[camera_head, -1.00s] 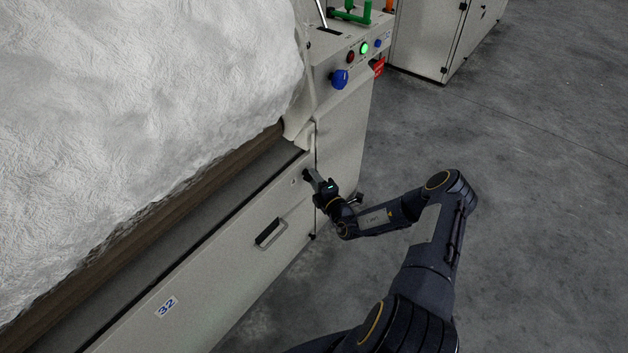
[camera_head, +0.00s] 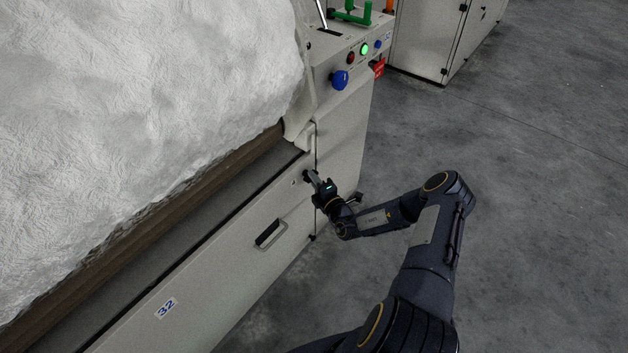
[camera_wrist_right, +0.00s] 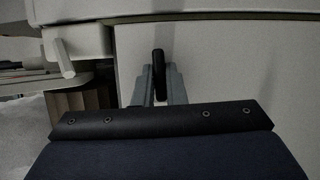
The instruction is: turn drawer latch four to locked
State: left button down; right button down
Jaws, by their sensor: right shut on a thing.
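The drawer front (camera_head: 215,285) is a long pale panel with a black recessed handle (camera_head: 270,233) and a label reading 32 (camera_head: 166,307). The latch (camera_head: 307,176) is a small dark piece near the panel's upper right corner, mostly covered by my gripper. In the right wrist view the latch (camera_wrist_right: 159,66) is a black upright knob between the grey fingers. My right gripper (camera_head: 313,179) is shut on it; it also shows in the right wrist view (camera_wrist_right: 160,83). The latch's locked mark cannot be made out. My left gripper is not in view.
A large mass of white fibre (camera_head: 140,130) lies above the drawer. A control panel with a blue knob (camera_head: 339,79), a lit green button (camera_head: 364,48) and green handles (camera_head: 352,12) stands beyond. The grey floor (camera_head: 540,220) to the right is clear.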

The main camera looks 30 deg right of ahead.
jog(key=shift+w+d+f+n+t+y+b, duration=0.15)
jog(key=shift+n+t+y+b, duration=0.3)
jog(key=shift+n+y+b, duration=2.15)
jog(key=shift+s+f+n+t+y+b, duration=0.15)
jog(key=shift+n+t+b, duration=0.4)
jog(key=shift+n, duration=4.1)
jog(key=shift+w+d+f+n+t+y+b, duration=0.25)
jog(key=shift+n+y+b, duration=1.35)
jog(key=shift+n, duration=2.05)
jog(key=shift+s+a+r+n, duration=0.1)
jog(key=shift+s+r+n, duration=0.05)
jog(key=shift+n, duration=0.15)
jog(key=c, duration=1.5)
grip_release()
jog(key=shift+p+v, duration=0.4)
jog(key=shift+v, duration=3.5)
